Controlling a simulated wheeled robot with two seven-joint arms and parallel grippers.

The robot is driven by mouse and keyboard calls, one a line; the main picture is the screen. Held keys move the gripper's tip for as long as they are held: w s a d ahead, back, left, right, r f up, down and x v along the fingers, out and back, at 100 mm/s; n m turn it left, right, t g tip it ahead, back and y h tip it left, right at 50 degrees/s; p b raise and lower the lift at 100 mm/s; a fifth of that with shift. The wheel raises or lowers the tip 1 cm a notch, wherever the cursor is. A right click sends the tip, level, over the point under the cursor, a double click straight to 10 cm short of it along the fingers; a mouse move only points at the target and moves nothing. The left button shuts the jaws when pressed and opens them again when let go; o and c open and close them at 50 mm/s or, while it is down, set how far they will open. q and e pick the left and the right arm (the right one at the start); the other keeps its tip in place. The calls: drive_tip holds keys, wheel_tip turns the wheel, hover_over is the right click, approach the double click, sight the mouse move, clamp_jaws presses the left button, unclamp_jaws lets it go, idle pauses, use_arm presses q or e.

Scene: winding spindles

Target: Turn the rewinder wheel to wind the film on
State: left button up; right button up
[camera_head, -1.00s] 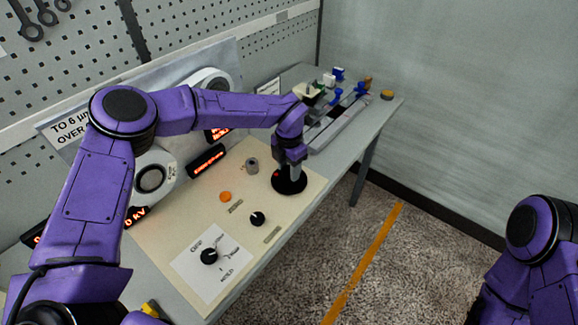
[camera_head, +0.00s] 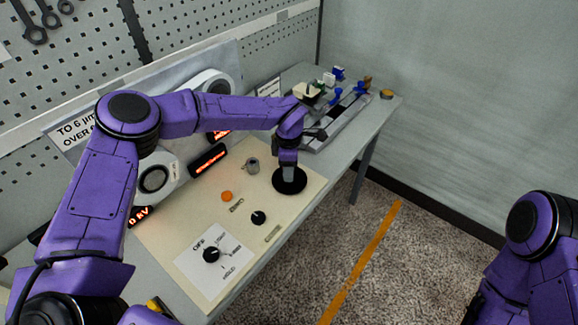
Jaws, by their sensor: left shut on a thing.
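The rewinder wheel, a black disc (camera_head: 291,184), lies flat near the far right end of the cream panel. My left gripper (camera_head: 289,174) reaches down onto it from above and is shut on its raised middle part, which the gripper hides. My right arm shows at the lower right edge, but its gripper is out of the picture. I cannot clearly make out any film.
The cream panel (camera_head: 190,222) also bears two black knobs (camera_head: 258,217), an orange button (camera_head: 227,196) and a grey knob (camera_head: 252,165). Red-lit displays (camera_head: 208,160) stand behind. A rail with blue clamps (camera_head: 337,93) lies at the far end. The floor in front is clear.

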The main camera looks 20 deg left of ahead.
use_arm(q)
drive_tip(key=shift+w+r+m, duration=0.1)
drive_tip(key=shift+r+m, duration=0.05)
drive_tip(key=shift+m, duration=0.15)
drive_tip(key=o, duration=1.1)
drive_tip(key=shift+c, duration=0.2)
drive_tip(key=shift+r, duration=0.2)
wheel_tip(320, 180, up, 10)
drive_tip(key=b, duration=0.3)
